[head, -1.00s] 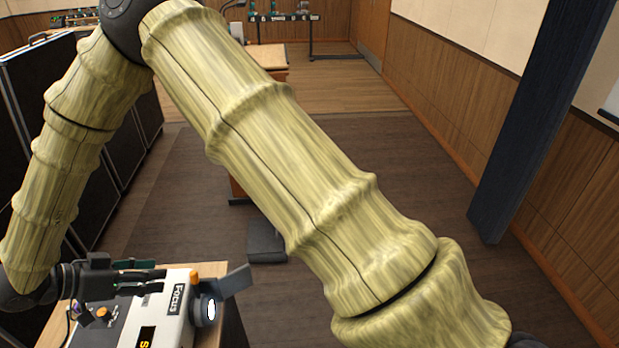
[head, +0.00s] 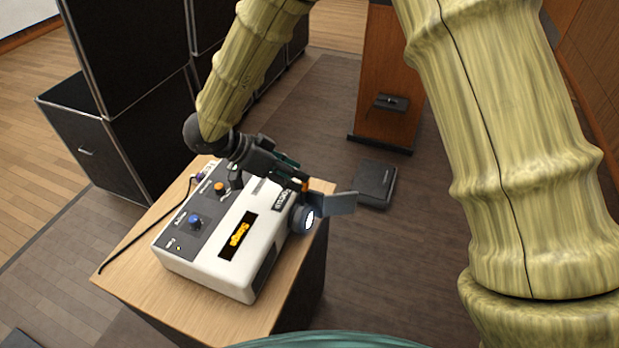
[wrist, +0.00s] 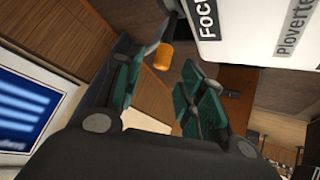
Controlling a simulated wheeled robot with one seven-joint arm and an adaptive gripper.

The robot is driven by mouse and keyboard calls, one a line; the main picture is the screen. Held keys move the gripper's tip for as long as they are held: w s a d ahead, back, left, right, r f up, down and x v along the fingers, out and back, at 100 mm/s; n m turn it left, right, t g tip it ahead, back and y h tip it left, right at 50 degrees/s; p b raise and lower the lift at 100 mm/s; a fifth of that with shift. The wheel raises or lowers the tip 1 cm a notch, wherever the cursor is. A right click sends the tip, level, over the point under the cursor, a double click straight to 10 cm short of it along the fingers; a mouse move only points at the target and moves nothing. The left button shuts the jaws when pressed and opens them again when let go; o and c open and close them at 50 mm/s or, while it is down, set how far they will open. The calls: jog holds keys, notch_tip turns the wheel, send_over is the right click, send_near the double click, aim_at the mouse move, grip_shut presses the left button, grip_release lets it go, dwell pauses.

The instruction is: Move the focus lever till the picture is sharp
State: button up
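The white projector (head: 215,265) stands on a small wooden table. Its orange focus lever (head: 305,185) is on the far side near the lit lens (head: 303,219), by the "Focus" label (head: 284,199). My gripper (head: 291,176) reaches along that side, close to the lever, which it partly hides. In the wrist view my gripper (wrist: 163,68) is open, its green-padded fingers apart on either side of the orange lever's end (wrist: 163,57). Contact cannot be told. The projected picture (wrist: 28,115), at the left of the wrist view, shows pale bands on blue with blurred edges.
The projector's top carries an orange knob (head: 219,187) and a blue knob (head: 195,222). A grey flap (head: 340,203) stands out by the lens. Black cases (head: 100,150) are stacked behind the table (head: 135,283). A dark box (head: 375,184) lies on the floor beyond.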

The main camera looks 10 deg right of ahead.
aim_at(304, 192)
jog(key=shift+p+x, duration=0.45)
jog(key=shift+x, duration=2.05)
